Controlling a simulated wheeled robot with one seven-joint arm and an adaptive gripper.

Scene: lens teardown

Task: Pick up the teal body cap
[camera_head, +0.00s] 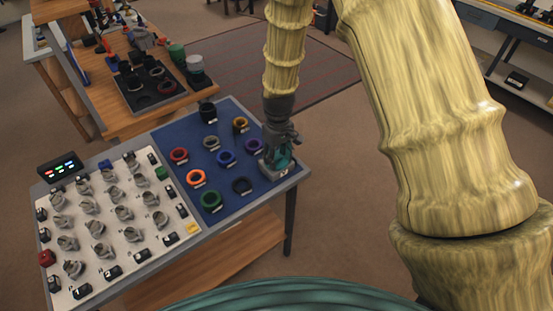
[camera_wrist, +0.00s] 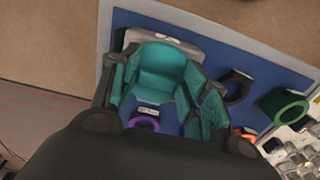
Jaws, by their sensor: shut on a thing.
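The teal body cap (camera_wrist: 160,68) shows between my fingers in the wrist view. In the head view a small teal patch (camera_head: 284,158) shows at my gripper, mostly hidden by the fingers. My gripper (camera_head: 279,152) points down at the right corner of the blue mat. It is shut on the cap; my fingers (camera_wrist: 165,95) flank it in the wrist view. A light grey plate (camera_head: 268,169) lies beneath the gripper. I cannot tell whether the cap still touches the plate.
The blue mat (camera_head: 225,175) holds several labelled rings, including purple (camera_head: 254,145), black (camera_head: 242,186), orange (camera_head: 196,178) and green (camera_head: 211,200). A white panel (camera_head: 130,245) with several knobs and switches lies to the left. A wooden bench (camera_head: 110,65) stands behind.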

